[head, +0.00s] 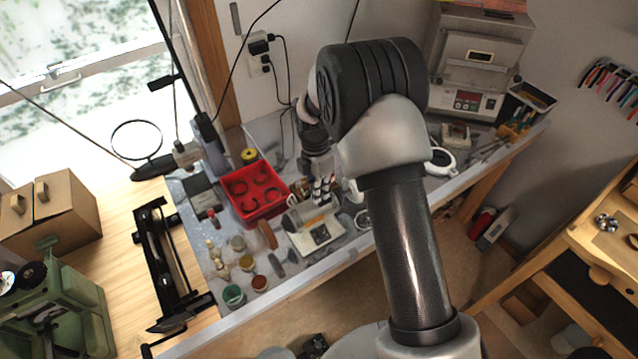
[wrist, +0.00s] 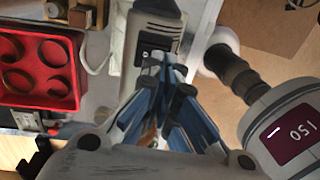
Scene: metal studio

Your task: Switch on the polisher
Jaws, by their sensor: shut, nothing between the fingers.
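My gripper (head: 320,194) is over the middle of the workbench in the head view, left of my arm. In the wrist view my gripper's fingers (wrist: 166,64) are closed together with nothing between them. Their tips are in front of the lower end of a grey boxy device with a dark panel (wrist: 157,30). I cannot tell which of these belongs to the polisher, whether the fingertips touch anything, or see a switch clearly.
A light flat unit with a black panel (head: 297,240) and several small jars stand near the front edge. A larger machine with a red display (head: 461,62) stands at the back right.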

